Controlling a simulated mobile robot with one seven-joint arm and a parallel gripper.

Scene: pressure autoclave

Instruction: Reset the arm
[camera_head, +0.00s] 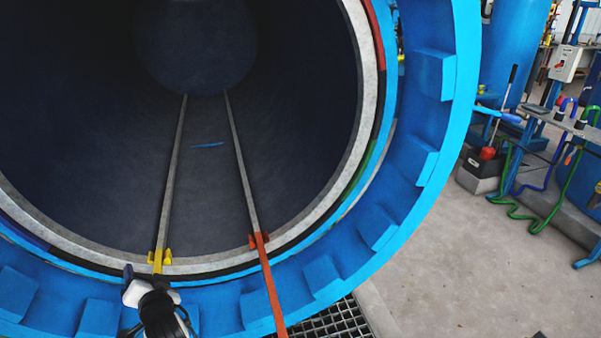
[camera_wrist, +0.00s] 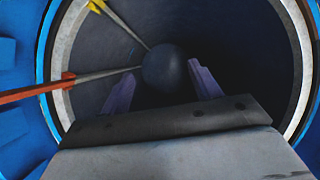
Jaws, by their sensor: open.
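My arm (camera_head: 160,312) shows at the bottom of the head view, in front of the lower rim of the autoclave's round mouth. I cannot make out the fingers in that view. In the wrist view my gripper (camera_wrist: 162,83) points into the dark autoclave chamber. Its two purple-looking fingers stand apart with nothing between them. A round dark patch, the chamber's far end (camera_wrist: 168,68), shows beyond them. The autoclave (camera_head: 300,120) is open, with a dark interior and a thick blue toothed ring (camera_head: 435,75).
Two rails (camera_head: 173,175) run into the chamber. A yellow end piece (camera_head: 158,260) lies close to my arm; a red bar (camera_head: 269,280) extends out over the rim. Floor grating (camera_head: 335,320) lies below. Green hoses (camera_head: 505,190) and equipment stand at right; concrete floor (camera_head: 450,260) there is clear.

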